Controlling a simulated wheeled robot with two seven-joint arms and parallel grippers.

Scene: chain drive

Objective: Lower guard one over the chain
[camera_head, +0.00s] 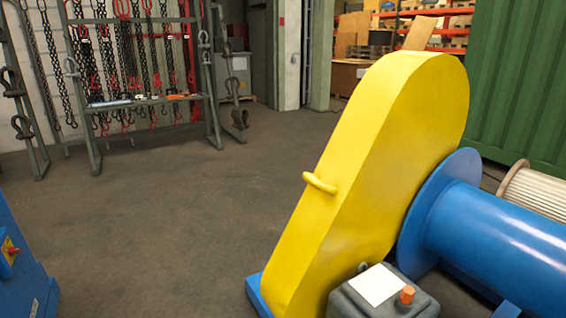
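A large yellow guard (385,150) with a rounded top stands tilted to the right in the middle right of the head view. A yellow loop handle (319,183) sticks out from its left side. Its lower end is at a blue base (256,294); I cannot tell whether it rests fully on it. No drive chain shows; anything inside the guard is hidden. I see no marking that tells which guard this is. Neither of my grippers is in view.
A blue drum (500,235) with a flange stands right of the guard. A grey box (385,300) with an orange knob stands in front. A blue machine (18,265) is at the left edge. A chain rack (145,100) stands behind. The floor (180,220) between is clear.

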